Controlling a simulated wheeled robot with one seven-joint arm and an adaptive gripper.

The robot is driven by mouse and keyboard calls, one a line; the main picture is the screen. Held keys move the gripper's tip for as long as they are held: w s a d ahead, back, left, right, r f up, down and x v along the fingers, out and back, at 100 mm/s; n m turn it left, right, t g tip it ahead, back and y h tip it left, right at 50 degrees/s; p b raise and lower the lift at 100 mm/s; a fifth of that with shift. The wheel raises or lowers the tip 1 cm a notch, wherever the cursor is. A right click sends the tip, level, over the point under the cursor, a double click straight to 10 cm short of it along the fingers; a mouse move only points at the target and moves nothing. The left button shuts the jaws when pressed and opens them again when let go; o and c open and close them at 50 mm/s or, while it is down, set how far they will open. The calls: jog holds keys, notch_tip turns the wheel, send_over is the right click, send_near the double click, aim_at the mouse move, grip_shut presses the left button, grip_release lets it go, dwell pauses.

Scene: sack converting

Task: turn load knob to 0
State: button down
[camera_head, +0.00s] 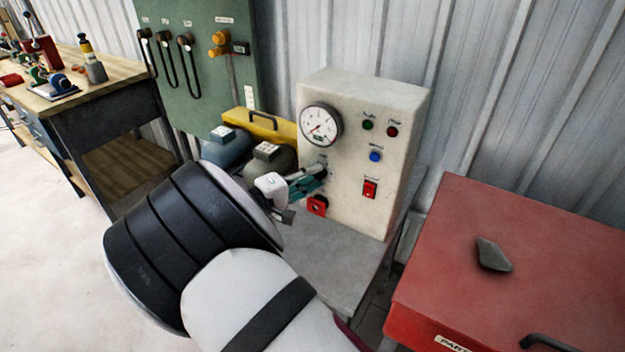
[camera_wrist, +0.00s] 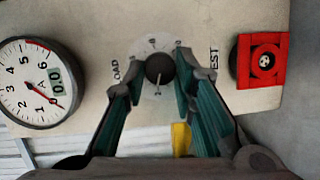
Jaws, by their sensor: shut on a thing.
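The load knob (camera_wrist: 159,69) is a dark round knob on a pale dial on the cream control box (camera_head: 378,110). The word LOAD is printed beside it in the wrist view. My gripper (camera_wrist: 161,77) is shut on the knob, with a teal-lined finger on each side of it. In the head view my gripper (camera_head: 312,178) reaches the box's front face and hides the knob. The numbers around the dial are too small to read surely. The round gauge (camera_wrist: 34,82) has a red needle and a small digital readout; it also shows in the head view (camera_head: 321,125).
A red square socket marked TEST (camera_wrist: 262,61) sits close beside the knob. The box also has a blue button (camera_head: 376,156) and a red switch (camera_head: 370,189). Motors (camera_head: 272,160) stand left of the box. A red cabinet (camera_head: 545,250) stands at the right.

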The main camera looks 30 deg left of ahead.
jog(key=n, duration=0.2)
jog(key=n+t+b, duration=0.1)
jog(key=n, duration=0.1)
jog(key=n+t, duration=0.1)
jog(key=n, duration=0.1)
jog(key=shift+f+h, duration=0.3)
jog(key=shift+h, duration=0.1)
jog(key=n+t, duration=0.1)
jog(key=n, duration=0.2)
jog(key=n+y, duration=0.1)
jog(key=n, duration=0.3)
jog(key=shift+d+f+t, duration=0.1)
jog(key=shift+f+t, duration=0.05)
jog(key=shift+t, duration=0.25)
jog(key=c, duration=1.3)
grip_release()
jog(key=v, duration=1.2)
jog(key=shift+f, duration=0.1)
